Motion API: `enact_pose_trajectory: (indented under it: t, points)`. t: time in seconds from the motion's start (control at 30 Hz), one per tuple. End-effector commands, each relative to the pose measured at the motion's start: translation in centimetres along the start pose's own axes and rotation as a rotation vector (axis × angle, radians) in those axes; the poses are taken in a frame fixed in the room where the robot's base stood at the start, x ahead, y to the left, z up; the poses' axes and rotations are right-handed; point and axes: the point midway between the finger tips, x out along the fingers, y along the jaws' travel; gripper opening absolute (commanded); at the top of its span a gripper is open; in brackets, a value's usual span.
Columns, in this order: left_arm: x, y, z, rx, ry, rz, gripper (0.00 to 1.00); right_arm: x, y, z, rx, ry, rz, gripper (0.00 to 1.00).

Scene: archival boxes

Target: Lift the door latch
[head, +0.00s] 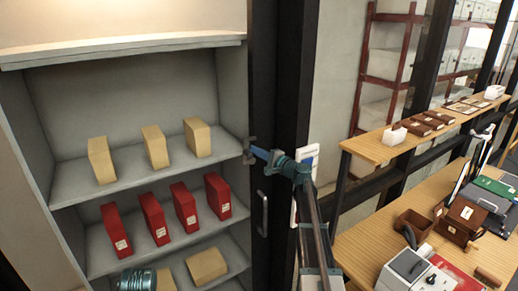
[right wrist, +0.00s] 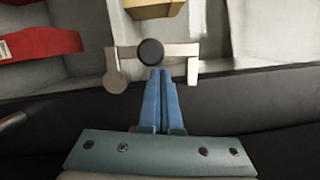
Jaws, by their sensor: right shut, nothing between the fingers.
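The door latch (head: 249,157) is a small dark piece at the edge between the shelf unit and the black door frame (head: 277,120). In the right wrist view it is a pale metal bar (right wrist: 178,50) with a dark round knob (right wrist: 150,52) and a rounded plate at its left end. My right gripper (head: 254,151) has blue fingers, shut and empty, pointing left at the latch. In the right wrist view its fingertips (right wrist: 161,73) lie just below the knob and bar; whether they touch cannot be told.
Shelves (head: 125,178) at left hold tan boxes (head: 155,147) and red boxes (head: 154,218). A vertical handle (head: 263,214) sits on the black frame below the latch. At right, a wooden desk (head: 355,250) carries several objects, with a wooden ledge (head: 375,145) behind it.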

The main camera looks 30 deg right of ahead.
Motion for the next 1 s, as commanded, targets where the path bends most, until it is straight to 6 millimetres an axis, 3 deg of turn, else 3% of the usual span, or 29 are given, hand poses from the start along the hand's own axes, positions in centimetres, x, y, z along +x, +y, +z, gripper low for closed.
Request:
enact_pose_trajectory:
  t: [1.0]
  points:
    - [-0.17,-0.01,0.01,0.000,0.000,0.000,0.50,0.27,0.22,0.91,-0.034,0.000,0.009,0.00]
